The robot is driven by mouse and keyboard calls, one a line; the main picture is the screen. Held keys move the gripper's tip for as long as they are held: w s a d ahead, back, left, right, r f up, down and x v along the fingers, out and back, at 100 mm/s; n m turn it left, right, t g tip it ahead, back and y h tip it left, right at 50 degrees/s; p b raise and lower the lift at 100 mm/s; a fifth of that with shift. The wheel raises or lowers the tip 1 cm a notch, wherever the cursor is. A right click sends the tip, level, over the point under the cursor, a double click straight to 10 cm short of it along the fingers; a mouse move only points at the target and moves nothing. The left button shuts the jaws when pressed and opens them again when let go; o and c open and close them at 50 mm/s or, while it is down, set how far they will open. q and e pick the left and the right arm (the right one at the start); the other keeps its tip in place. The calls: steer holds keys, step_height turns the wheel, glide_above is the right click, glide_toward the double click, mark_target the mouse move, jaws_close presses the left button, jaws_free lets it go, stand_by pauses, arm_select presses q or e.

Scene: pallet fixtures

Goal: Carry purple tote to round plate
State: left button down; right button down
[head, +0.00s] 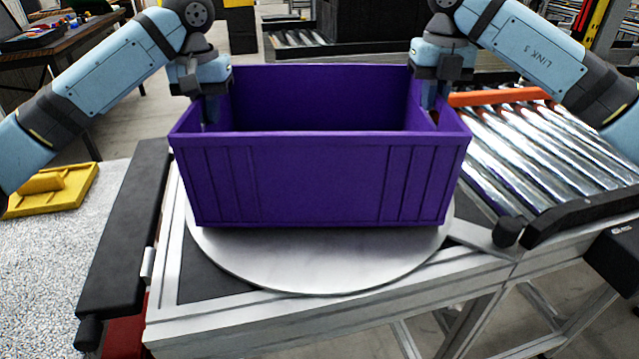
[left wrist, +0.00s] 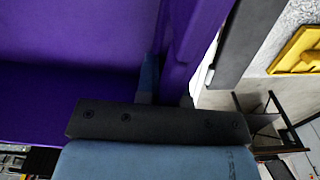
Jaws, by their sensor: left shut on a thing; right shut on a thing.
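The purple tote (head: 320,180) is upright and open-topped in the middle of the head view, over the round plate (head: 330,270). The plate is a pale metal disc whose front rim shows below the tote. I cannot tell whether the tote's base touches it. My left gripper (head: 208,112) is shut on the tote's left side wall. My right gripper (head: 430,100) is shut on its right side wall. In the left wrist view the purple wall (left wrist: 185,45) runs between the fingers of my left gripper (left wrist: 165,85). The tote's inside floor is hidden in the head view.
A roller conveyor (head: 540,150) with an orange bar adjoins the plate's frame on the right. A dark padded rail (head: 125,240) runs along the left. A dark table (head: 70,50) stands back left.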

arm_select(q)
steer(key=shift+f, duration=0.4)
arm_select(e)
steer(key=shift+f, duration=0.4)
arm_select(q)
steer(key=c, duration=1.7)
jaws_free()
steer(key=shift+f+b, duration=0.15)
steer(key=shift+b, duration=0.2)
arm_select(e)
steer(key=c, duration=1.7)
jaws_free()
steer(key=shift+f, duration=0.15)
arm_select(q)
steer(key=o, duration=0.5)
steer(key=shift+c, duration=0.2)
arm_select(e)
steer(key=o, duration=0.5)
steer(key=shift+c, duration=0.2)
arm_select(q)
steer(key=shift+r, duration=0.25)
step_height(320, 180, up, 12)
steer(key=shift+f, duration=0.2)
steer(key=shift+r, duration=0.1)
arm_select(e)
steer(key=shift+r, duration=0.35)
step_height(320, 180, up, 12)
steer(key=shift+f, duration=0.2)
